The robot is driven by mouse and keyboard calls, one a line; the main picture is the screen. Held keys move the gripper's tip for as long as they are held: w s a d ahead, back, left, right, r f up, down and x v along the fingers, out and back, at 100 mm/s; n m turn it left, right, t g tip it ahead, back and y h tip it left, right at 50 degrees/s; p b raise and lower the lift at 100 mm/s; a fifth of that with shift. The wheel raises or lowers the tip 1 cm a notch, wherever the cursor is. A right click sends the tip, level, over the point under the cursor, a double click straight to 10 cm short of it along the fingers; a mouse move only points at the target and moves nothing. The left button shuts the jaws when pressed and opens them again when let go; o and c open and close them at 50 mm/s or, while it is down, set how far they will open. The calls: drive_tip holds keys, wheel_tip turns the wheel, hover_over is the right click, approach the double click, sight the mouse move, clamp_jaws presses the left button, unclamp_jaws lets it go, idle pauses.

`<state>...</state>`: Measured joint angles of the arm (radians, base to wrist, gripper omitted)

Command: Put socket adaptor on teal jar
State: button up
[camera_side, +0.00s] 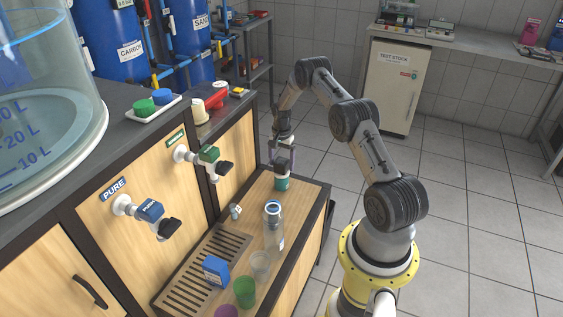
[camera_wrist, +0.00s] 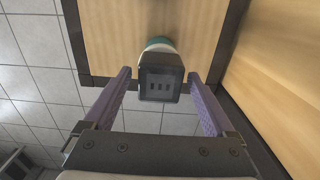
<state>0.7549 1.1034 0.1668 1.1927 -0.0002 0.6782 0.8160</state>
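The socket adaptor (camera_wrist: 161,80), a dark square block with slots in its face, shows between my fingers in the wrist view. My gripper (camera_wrist: 158,74) has its two purple fingers spread, with a visible gap on each side of the adaptor. The teal jar (camera_wrist: 158,44) shows as a teal and white rim just behind the adaptor. In the side view, the teal jar (camera_side: 281,184) stands at the far end of the wooden counter, and my gripper (camera_side: 284,156) is right above it. The adaptor appears to sit on the jar; the contact is hidden.
A clear bottle (camera_side: 273,228), a clear cup (camera_side: 261,265), a green cup (camera_side: 245,291) and a blue box (camera_side: 216,270) stand nearer on the counter. A slatted drain grate (camera_side: 203,262) lies beside them. Taps (camera_side: 205,158) stick out from the cabinet on the left.

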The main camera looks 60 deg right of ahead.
sight(282, 161)
wheel_tip(282, 161, up, 12)
drive_tip(key=s+a+r+n+t+h, duration=0.15)
drive_tip(key=a+r+n, duration=0.65)
drive_tip(key=a+r, duration=1.4)
drive_tip(key=s+a+r+n+t, duration=0.3)
drive_tip(key=s+a+r+n, duration=0.3)
drive_tip(key=s+a, duration=0.45)
drive_tip(key=s+a+f+n+t+y, duration=0.1)
drive_tip(key=s+a+n, duration=0.3)
drive_tip(key=s, duration=0.8)
drive_tip(key=shift+a, duration=0.75)
drive_tip(key=shift+y, duration=0.25)
